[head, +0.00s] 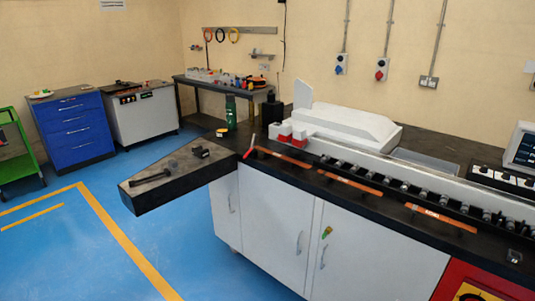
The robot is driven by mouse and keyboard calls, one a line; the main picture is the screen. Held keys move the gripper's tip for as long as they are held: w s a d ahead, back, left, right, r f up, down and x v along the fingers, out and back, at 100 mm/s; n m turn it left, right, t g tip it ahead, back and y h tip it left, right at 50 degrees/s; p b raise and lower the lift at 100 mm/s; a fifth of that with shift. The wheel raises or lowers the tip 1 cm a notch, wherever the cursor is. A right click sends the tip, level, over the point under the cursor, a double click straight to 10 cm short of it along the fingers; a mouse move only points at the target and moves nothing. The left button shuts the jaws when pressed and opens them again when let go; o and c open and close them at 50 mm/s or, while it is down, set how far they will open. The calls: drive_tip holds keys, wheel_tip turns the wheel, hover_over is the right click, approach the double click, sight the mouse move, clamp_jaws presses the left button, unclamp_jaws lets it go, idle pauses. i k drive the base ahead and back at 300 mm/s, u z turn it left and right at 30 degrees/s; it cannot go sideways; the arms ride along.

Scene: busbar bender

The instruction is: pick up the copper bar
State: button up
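Three flat copper-coloured strips lie roughly end to end along the dark front ledge of the long bench. The left strip (284,160) is beside a small red handle. The middle strip (350,181) is below the row of rollers. The right strip (440,218) is nearest to me and carries pale lettering. I cannot tell which of them is the copper bar, or whether they are separate pieces. My gripper is not in view.
The white-doored bench (275,215) has a row of rollers (420,195) behind the strips and a white machine cover (345,125). A dark side wing (165,180) juts left with small tools on it. A blue drawer cabinet (70,125) stands far left. Blue floor at left front is clear.

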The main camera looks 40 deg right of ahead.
sight(279, 155)
drive_tip(key=i, duration=0.95)
drive_tip(key=z, duration=0.05)
